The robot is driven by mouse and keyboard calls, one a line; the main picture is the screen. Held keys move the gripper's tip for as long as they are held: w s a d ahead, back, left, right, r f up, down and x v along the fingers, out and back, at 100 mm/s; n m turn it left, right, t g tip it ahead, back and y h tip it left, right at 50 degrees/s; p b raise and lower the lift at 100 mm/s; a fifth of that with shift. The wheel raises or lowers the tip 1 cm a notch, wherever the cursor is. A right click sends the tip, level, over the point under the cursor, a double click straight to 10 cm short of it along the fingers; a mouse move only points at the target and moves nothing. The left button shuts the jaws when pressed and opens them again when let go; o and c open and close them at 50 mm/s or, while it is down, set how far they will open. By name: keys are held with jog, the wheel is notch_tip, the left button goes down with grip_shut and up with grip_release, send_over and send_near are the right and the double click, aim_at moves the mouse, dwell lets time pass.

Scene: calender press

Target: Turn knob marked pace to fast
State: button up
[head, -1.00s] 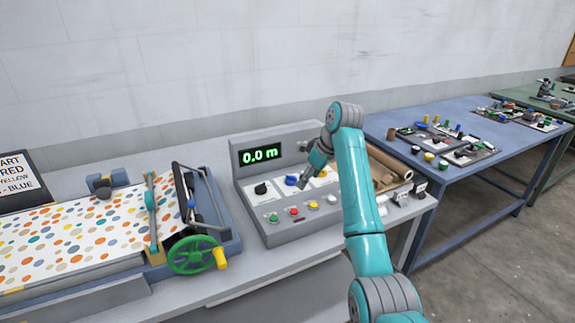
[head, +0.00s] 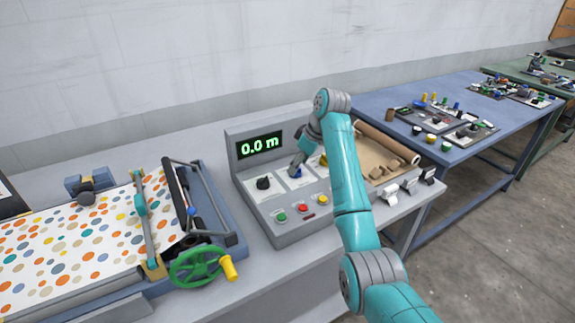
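The grey control panel (head: 277,227) stands on the bench with a green "0.0 m" display (head: 260,146). Its upper row holds a black knob (head: 263,183), a blue knob (head: 297,174) and a yellow knob (head: 323,160) on white plates. The plate markings are too small to read, so I cannot tell which knob is marked pace. My gripper (head: 296,168) points down at the blue knob and partly covers it. I cannot tell whether it touches the knob or how far its fingers are apart. My forearm partly hides the yellow knob and the panel's right side.
Green, red and yellow buttons (head: 303,208) line the panel's lower front. To the left is a press with spotted sheet (head: 80,250), green handwheel (head: 195,265) and yellow handle. Brown rolls (head: 388,143) and small clamps lie right. A blue table (head: 455,100) with parts stands beyond.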

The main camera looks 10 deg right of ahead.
jog(key=shift+x, duration=1)
jog(key=shift+a, duration=0.1)
jog(key=c, duration=1.1)
jog(key=shift+m, duration=0.3)
jog(key=m+h, duration=0.1)
jog(key=m, duration=0.1)
jog(key=m+t+h, duration=0.1)
jog(key=m, duration=0.2)
jog(key=shift+s+a+m, duration=0.1)
jog(key=shift+m, duration=0.2)
jog(key=m+h, duration=0.1)
jog(key=m, duration=0.1)
jog(key=m+h, duration=0.1)
jog(key=m, duration=0.2)
jog(key=shift+a+m, duration=0.1)
jog(key=shift+m, duration=0.2)
